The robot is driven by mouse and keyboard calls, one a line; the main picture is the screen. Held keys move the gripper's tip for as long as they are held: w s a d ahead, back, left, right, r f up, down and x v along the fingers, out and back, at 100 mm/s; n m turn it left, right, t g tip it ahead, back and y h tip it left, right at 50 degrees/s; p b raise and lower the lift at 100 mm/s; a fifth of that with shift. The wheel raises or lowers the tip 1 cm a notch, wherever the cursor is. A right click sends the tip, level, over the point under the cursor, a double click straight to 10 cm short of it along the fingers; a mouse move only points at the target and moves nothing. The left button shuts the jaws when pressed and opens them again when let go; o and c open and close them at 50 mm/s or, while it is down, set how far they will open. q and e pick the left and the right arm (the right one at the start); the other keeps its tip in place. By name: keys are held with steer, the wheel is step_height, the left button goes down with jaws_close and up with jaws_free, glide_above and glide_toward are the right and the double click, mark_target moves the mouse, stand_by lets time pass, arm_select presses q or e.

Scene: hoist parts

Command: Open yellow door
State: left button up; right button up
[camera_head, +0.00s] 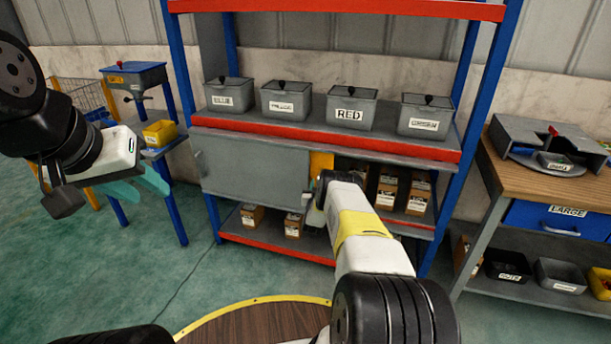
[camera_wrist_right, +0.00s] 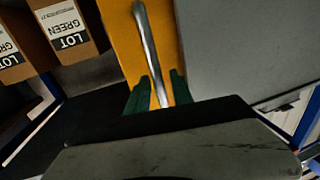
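The yellow door (camera_head: 321,162) shows as a small yellow-orange panel at the right end of the grey cabinet front in the head view, partly hidden by my right arm. In the right wrist view the yellow door (camera_wrist_right: 118,32) fills the upper middle and carries a long metal handle (camera_wrist_right: 147,35). My right gripper (camera_wrist_right: 159,82) has its green fingers apart, one on each side of the handle's lower part. I cannot tell whether either finger touches it. My left gripper (camera_head: 148,184) is open and empty at the left, away from the shelf.
A grey panel (camera_head: 250,170) adjoins the yellow door on the left. Cardboard boxes (camera_head: 388,188) stand on the shelf to its right, and labelled grey bins (camera_head: 351,108) stand above. A wooden workbench (camera_head: 545,180) is at the right.

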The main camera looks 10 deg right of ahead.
stand_by(0.3)
steer(key=v, duration=0.7)
steer(key=shift+s, duration=0.4)
steer(key=shift+a, duration=0.1)
